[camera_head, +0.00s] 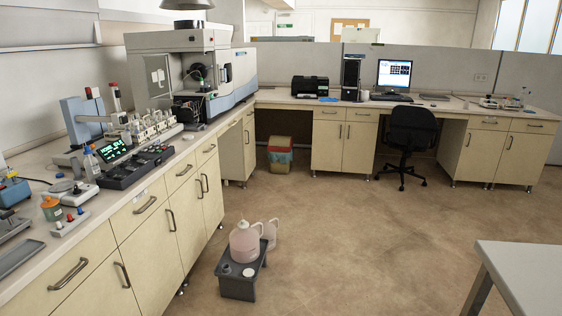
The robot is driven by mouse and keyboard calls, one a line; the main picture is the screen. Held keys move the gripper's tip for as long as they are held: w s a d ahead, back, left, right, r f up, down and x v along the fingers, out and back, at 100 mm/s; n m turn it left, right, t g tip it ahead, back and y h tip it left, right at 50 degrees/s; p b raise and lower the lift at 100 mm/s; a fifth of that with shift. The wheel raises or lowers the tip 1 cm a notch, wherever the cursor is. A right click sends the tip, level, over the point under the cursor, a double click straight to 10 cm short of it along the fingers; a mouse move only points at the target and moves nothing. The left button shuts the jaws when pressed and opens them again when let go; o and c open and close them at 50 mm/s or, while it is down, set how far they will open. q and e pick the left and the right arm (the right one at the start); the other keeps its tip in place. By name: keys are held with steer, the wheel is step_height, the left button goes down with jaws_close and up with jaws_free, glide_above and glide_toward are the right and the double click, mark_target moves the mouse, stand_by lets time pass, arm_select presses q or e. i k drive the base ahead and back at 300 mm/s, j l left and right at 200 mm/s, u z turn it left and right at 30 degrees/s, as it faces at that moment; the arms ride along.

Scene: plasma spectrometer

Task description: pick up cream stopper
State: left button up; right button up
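A small pale, cream-looking round piece (248,272) lies on top of the low dark grey stool (238,290) on the floor. It looks like the cream stopper, but it is too small to be sure. A smaller greyish round piece (226,268) lies to its left. A translucent pinkish jug (244,243) with a handle stands on the stool just behind them. Neither of my grippers shows in the head view.
A second whitish jug (271,234) is behind the stool. Cream cabinets under a long counter (195,142) run along the left, crowded with instruments. A grey table (525,262) stands at the lower right. Open brown floor (350,235) lies between.

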mark_target(244, 224)
steer(key=i+l+u, duration=0.1)
steer(key=i+u, duration=0.15)
steer(key=i, duration=0.25)
steer(key=i+l+u, duration=0.25)
steer(key=i, duration=0.3)
steer(key=i+l+u, duration=0.25)
steer(key=i, duration=0.25)
steer(key=i+l+u, duration=0.25)
steer(key=i, duration=0.2)
